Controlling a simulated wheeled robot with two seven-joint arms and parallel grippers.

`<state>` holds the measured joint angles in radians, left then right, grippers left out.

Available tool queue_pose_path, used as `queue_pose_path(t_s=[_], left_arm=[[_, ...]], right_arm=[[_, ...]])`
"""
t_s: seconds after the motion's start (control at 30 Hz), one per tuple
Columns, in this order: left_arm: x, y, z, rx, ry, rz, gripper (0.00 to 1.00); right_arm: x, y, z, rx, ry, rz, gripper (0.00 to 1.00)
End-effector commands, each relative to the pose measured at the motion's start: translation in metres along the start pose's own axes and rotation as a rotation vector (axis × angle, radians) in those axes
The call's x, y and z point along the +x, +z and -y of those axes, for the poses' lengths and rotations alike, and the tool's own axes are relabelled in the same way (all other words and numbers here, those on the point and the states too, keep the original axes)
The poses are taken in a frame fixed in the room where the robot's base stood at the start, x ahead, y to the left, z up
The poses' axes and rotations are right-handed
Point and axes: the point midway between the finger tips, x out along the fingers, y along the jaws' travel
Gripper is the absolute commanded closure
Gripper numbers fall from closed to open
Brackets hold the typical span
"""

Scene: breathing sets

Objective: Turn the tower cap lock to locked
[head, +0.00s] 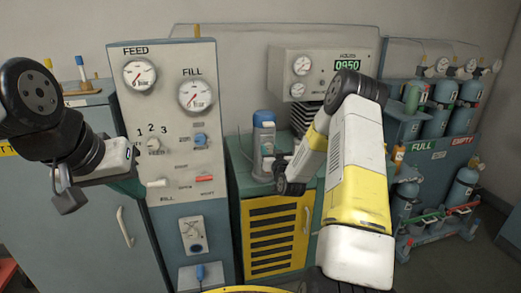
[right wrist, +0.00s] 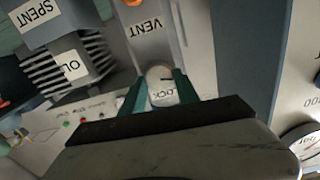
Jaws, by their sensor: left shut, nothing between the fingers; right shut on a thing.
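The tower cap lock is a small round white knob (right wrist: 160,88) marked "LOCK", with a short dark line on its face. In the right wrist view it sits between the two teal fingers of my right gripper (right wrist: 161,92), which is shut on it. In the head view the right gripper (head: 273,170) is at the grey tower (head: 264,140) with the blue cap (head: 264,117); the knob is not clearly visible there. My left gripper (head: 127,187) is shut and empty in front of the fill panel's left edge.
The feed and fill panel (head: 182,110) stands left of the tower. A yellow-fronted cabinet (head: 281,240) is below it, and a gauge box (head: 318,68) with a green display is behind. Racked cylinders (head: 434,120) stand at the right. The wrist view shows a "VENT" label (right wrist: 144,27) near the knob.

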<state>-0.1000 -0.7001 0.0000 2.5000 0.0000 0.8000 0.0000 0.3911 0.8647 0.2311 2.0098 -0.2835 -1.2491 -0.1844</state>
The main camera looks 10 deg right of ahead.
Motion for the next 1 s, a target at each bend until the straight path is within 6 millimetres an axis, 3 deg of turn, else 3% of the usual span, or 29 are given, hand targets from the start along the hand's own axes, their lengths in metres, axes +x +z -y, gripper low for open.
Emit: queue_pose_path(t_s=[1.0], left_arm=[[0.0,0.0,0.0,0.0,0.0,0.0,1.0]], right_arm=[[-0.0009,0.0039,-0.004,0.964,0.003,0.003,1.0]])
